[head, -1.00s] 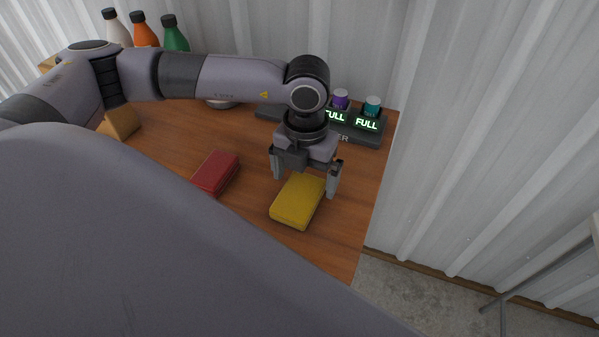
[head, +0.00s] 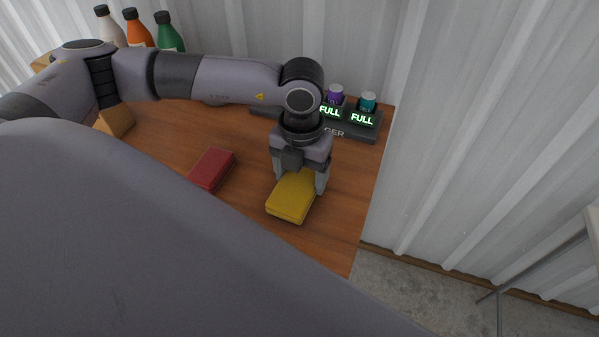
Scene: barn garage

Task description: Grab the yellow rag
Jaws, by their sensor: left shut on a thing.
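The yellow rag (head: 290,202) is a folded, block-like piece on the wooden table, near the table's right side. My left gripper (head: 300,187) points down over its far part, with one finger on each side. The fingers are shut on the rag. The rag appears to be at table height; I cannot tell whether it is lifted at all. My right gripper is not in the view.
A red folded rag (head: 212,169) lies left of the yellow one. A dark charger (head: 358,131) with purple and teal items and "FULL" displays stands behind. Several bottles (head: 137,30) stand at the back left, and a tan block (head: 116,121) at left. The wooden table (head: 335,235) ends at right.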

